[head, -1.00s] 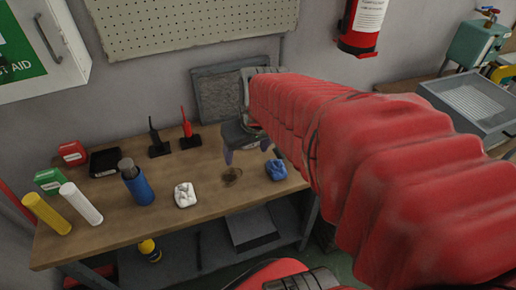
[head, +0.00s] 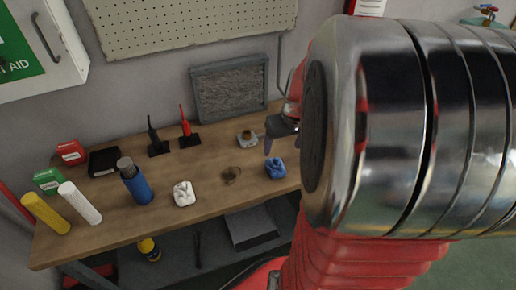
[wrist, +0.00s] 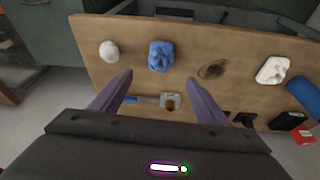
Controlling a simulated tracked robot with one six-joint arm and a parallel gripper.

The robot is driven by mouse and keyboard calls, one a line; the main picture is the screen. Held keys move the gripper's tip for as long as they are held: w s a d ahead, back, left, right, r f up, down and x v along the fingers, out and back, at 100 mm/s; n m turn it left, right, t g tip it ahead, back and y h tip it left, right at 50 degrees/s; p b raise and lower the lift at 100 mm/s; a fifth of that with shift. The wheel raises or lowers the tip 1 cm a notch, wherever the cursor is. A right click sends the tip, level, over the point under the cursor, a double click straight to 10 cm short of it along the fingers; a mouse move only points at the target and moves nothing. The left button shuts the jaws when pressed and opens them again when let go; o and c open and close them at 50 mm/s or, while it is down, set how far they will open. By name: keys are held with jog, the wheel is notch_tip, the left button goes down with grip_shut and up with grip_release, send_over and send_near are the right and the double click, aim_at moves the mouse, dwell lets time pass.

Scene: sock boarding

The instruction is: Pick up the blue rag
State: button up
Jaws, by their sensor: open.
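The blue rag (head: 276,168) lies crumpled on the wooden bench, near its right part in the head view. In the wrist view the blue rag (wrist: 160,56) shows whole, beyond the fingertips and roughly centred between them. My gripper (head: 270,145) is just behind the rag in the head view and partly hidden by my arm. In the wrist view my gripper (wrist: 158,80) has its two purple fingers spread wide, with nothing between the tips. The height of the fingers above the bench is hard to judge.
A white rag (head: 184,193), a dark stain (head: 231,174) and a blue bottle (head: 136,184) are left of the blue rag. A whitish round lump (wrist: 109,51) lies beside it in the wrist view. A blue-handled tool (wrist: 168,101) lies below it there.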

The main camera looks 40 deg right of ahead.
send_over(277, 164)
jog(key=s, duration=0.1)
jog(key=shift+a+f, duration=0.2)
jog(key=shift+f, duration=3.7)
jog(key=shift+f, duration=0.1)
jog(key=shift+x, duration=2.5)
jog(key=shift+s, duration=0.1)
jog(key=shift+c, duration=0.4)
jog(key=c, duration=1.1)
